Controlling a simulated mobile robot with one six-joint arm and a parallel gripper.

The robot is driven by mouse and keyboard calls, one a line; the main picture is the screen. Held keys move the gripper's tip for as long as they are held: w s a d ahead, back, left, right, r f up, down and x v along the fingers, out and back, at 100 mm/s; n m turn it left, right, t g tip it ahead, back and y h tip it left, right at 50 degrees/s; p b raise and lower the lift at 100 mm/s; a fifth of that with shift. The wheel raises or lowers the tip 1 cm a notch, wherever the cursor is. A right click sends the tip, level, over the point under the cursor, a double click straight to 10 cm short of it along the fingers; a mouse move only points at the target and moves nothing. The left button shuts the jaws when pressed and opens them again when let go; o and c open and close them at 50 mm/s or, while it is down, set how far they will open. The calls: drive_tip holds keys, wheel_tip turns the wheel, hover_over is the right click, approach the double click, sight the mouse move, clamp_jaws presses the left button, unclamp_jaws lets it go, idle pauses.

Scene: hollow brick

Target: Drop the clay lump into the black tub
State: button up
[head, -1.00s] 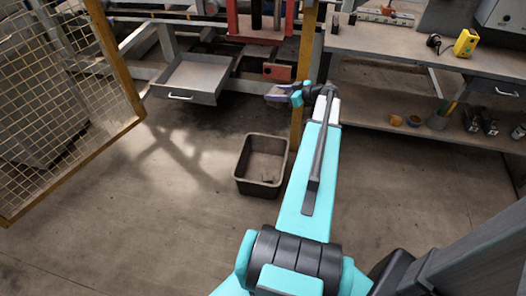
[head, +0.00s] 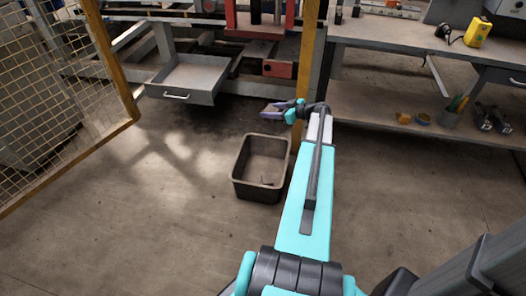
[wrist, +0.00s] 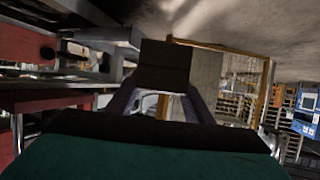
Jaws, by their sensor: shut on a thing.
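The black tub (head: 240,180) stands open on the floor in the middle of the head view. A small dark scrap seems to lie on its bottom. My gripper (head: 268,109) shows just past the tub's far rim in the head view, with purple-grey fingers pointing left. In the wrist view my gripper (wrist: 163,98) is shut on a dark brown, blocky lump (wrist: 165,66), which I take for the clay lump. A paler grey face shows beside it; I cannot tell if it belongs to the lump. The lump cannot be made out in the head view.
A yellow post (head: 305,70) rises close behind my gripper. A grey drawer (head: 185,78) juts out at the back left. A mesh fence (head: 60,90) stands at the left. A workbench (head: 420,50) with a lower shelf fills the right. Floor around the tub is clear.

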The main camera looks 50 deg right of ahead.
drive_tip(key=w+f+b, duration=0.2)
drive_tip(key=f+b, duration=0.8)
drive_tip(key=f, duration=0.2)
drive_tip(key=w+f+b, duration=0.2)
drive_tip(key=f+b, duration=0.8)
drive_tip(key=f, duration=0.3)
drive_tip(key=shift+w+d+f+b, duration=0.2)
drive_tip(key=shift+w+d+b, duration=0.05)
drive_tip(key=shift+w+b, duration=0.15)
drive_tip(key=shift+f, duration=0.1)
drive_tip(key=shift+f, duration=2.9)
drive_tip(key=o, duration=1.2)
drive_tip(key=shift+o, duration=0.2)
drive_tip(key=p+v, duration=0.4)
drive_tip(key=v, duration=0.9)
drive_tip(key=shift+s+r+p, duration=0.25)
drive_tip(key=shift+s+p, duration=0.05)
drive_tip(key=shift+s, duration=0.05)
